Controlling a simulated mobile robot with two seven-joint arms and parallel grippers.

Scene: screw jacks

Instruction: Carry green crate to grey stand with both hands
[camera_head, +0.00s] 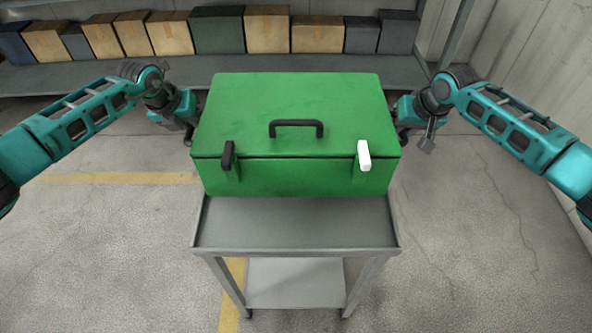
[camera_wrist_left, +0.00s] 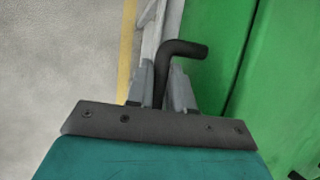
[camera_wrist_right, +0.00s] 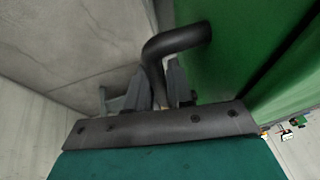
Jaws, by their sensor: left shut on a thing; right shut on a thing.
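The green crate (camera_head: 290,110) is closed and level, with a black lid handle, a black latch at left and a white latch at right. It is over the rear part of the grey stand (camera_head: 295,228); whether it touches the top or hangs just above it I cannot tell. The stand's front part is bare. My left gripper (camera_wrist_left: 163,85) is shut on the black bar handle (camera_wrist_left: 183,48) on the crate's left side. My right gripper (camera_wrist_right: 162,85) is shut on the matching right handle (camera_wrist_right: 176,40). In the head view the crate largely hides both jaws.
A long grey shelf (camera_head: 120,75) along the back holds a row of cardboard (camera_head: 170,33) and dark boxes (camera_head: 217,30). The stand has a lower shelf (camera_head: 295,283). Concrete floor with a yellow line (camera_head: 110,178) is clear on both sides.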

